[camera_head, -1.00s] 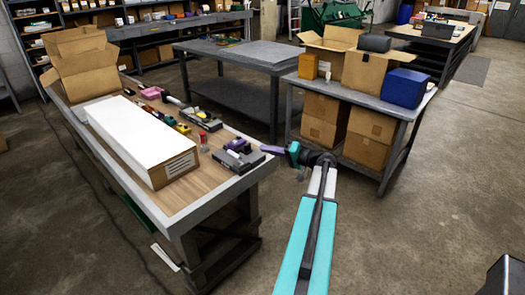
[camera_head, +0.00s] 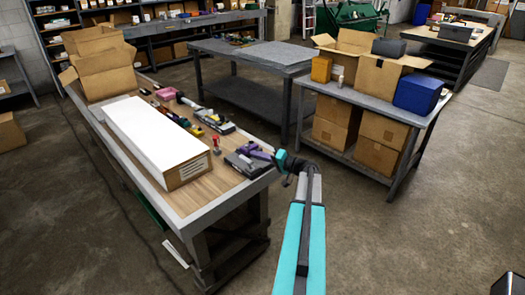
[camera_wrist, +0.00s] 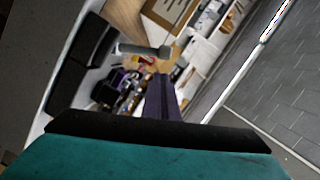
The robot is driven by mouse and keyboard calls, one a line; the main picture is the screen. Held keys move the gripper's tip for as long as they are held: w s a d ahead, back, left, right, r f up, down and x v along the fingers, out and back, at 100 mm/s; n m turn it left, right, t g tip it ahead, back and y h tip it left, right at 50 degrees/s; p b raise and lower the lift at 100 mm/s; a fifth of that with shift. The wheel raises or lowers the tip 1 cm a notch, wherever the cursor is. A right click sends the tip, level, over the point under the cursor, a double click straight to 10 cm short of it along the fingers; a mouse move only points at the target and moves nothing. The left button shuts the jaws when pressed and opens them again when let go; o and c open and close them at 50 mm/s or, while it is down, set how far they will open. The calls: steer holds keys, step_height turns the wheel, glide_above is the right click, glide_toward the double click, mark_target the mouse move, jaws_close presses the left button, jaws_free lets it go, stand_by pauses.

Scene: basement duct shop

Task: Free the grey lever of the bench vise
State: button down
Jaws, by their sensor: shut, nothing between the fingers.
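The bench vise (camera_head: 240,163), dark grey with purple parts, sits at the near right corner of the wooden bench. In the wrist view its dark body (camera_wrist: 82,52) shows at the left. A grey bar with a thicker end (camera_wrist: 144,50), which looks like the lever, lies across the view just beyond my fingertips. My gripper (camera_head: 264,154) has purple fingers and is shut and empty, pointing left at the vise; it also shows in the wrist view (camera_wrist: 160,78). Whether the fingers touch the bar, and what holds it, I cannot tell.
A long white-topped box (camera_head: 155,140) lies on the bench left of the vise. A small red-topped item (camera_head: 216,145), another dark tool (camera_head: 214,121) and several hand tools lie behind the vise. A table with cartons (camera_head: 370,105) stands to the right. Floor between is clear.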

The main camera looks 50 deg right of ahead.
steer(key=shift+a+f, duration=0.35)
steer(key=shift+a, duration=0.35)
steer(key=shift+a+f, duration=0.15)
